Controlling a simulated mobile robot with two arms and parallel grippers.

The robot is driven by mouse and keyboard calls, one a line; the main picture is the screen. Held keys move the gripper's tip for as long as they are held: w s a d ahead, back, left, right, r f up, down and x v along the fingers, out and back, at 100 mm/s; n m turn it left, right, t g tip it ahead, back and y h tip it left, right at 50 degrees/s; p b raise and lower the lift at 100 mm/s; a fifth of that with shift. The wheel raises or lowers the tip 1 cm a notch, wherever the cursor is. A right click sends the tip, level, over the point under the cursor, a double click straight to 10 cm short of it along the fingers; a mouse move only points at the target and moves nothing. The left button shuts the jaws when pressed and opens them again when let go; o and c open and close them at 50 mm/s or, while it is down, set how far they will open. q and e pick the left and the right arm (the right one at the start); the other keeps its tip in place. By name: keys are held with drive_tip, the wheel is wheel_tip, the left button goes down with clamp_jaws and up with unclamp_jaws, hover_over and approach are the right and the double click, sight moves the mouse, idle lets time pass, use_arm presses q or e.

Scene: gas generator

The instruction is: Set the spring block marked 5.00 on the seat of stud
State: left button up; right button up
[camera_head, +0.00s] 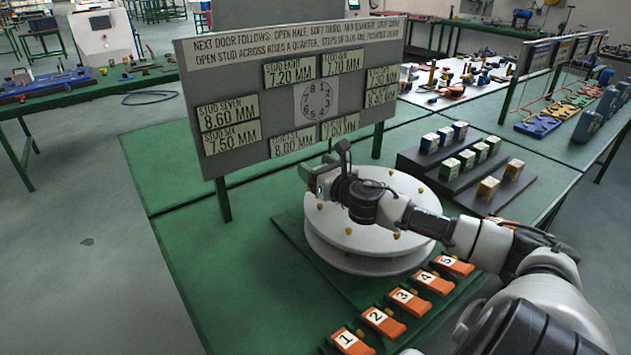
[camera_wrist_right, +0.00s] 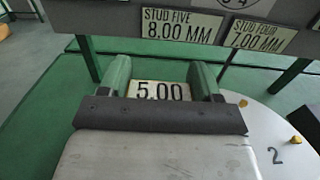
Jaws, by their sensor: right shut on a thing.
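My right gripper (camera_head: 318,178) reaches over the far left part of the round white plate (camera_head: 340,238). In the right wrist view its green fingers (camera_wrist_right: 158,80) are shut on the spring block marked 5.00 (camera_wrist_right: 158,91), whose label faces the camera. In the head view the block is too small and covered to make out. The plate has small brass studs around its edge; one stud (camera_wrist_right: 296,139) shows near the number 2 in the wrist view. I cannot tell whether the block touches the plate. My left gripper is not in view.
A grey board (camera_head: 240,150) with stud labels in mm stands just behind the plate. Orange numbered blocks (camera_head: 383,321) line the front. A dark stepped rack (camera_head: 440,178) with several coloured blocks stands right of the plate. Green table is bare at left.

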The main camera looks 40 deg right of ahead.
drive_tip(key=shift+w+a+f, duration=0.1)
drive_tip(key=shift+a+f, duration=0.05)
drive_tip(key=shift+a, duration=0.05)
wheel_tip(320, 180, down, 4)
drive_tip(key=shift+r+b, duration=0.25)
drive_tip(key=shift+b, duration=0.05)
drive_tip(key=shift+f, duration=0.15)
drive_tip(key=shift+f+b, duration=0.45)
drive_tip(key=shift+f, duration=0.2)
drive_tip(key=o, duration=1.1)
